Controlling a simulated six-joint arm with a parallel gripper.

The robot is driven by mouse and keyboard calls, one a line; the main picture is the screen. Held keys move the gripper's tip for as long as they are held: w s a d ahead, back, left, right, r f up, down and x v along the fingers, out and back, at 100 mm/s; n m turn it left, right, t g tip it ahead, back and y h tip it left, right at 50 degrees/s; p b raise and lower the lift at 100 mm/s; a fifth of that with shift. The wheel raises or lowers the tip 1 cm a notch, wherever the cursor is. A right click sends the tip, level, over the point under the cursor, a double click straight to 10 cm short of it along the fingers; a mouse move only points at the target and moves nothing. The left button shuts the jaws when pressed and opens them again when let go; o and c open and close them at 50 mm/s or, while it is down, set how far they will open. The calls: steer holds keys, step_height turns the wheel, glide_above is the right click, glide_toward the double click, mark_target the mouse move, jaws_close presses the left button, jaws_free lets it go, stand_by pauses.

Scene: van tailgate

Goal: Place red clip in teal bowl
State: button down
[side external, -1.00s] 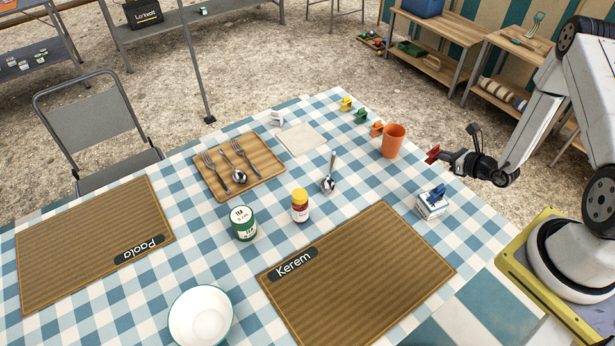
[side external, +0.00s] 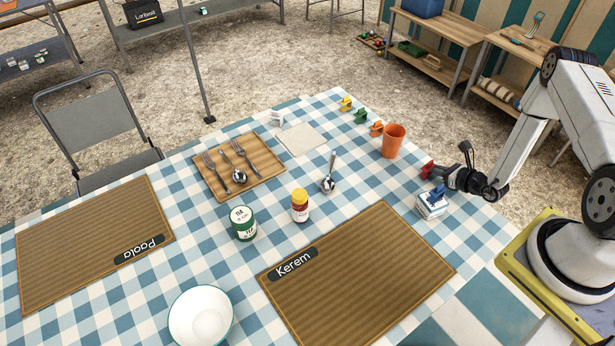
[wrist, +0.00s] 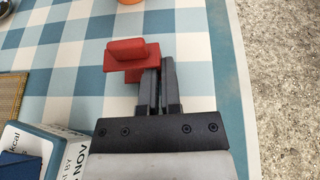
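My gripper (side external: 440,173) is shut on the red clip (side external: 427,169) near the table's right edge, between the orange cup and the small box. In the wrist view the red clip (wrist: 130,55) sits at the tips of the closed fingers (wrist: 160,85), jutting out to their left above the checked cloth. The bowl (side external: 201,318), white inside with a thin teal rim, stands empty at the front of the table, left of the Kerem mat and far from my gripper.
A small box with a blue clip on it (side external: 432,203) stands just below my gripper. An orange cup (side external: 393,141) is behind it. A yellow-capped bottle (side external: 300,206), green tin (side external: 242,223) and spoon (side external: 328,184) stand or lie mid-table. The Kerem mat (side external: 360,280) is bare.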

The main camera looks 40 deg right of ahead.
steer(key=shift+f, duration=0.3)
steer(key=c, duration=0.8)
jaws_free()
steer(key=shift+s, duration=0.15)
steer(key=shift+v, duration=3.8)
steer(key=shift+d+r, duration=0.15)
steer(key=shift+r, duration=0.1)
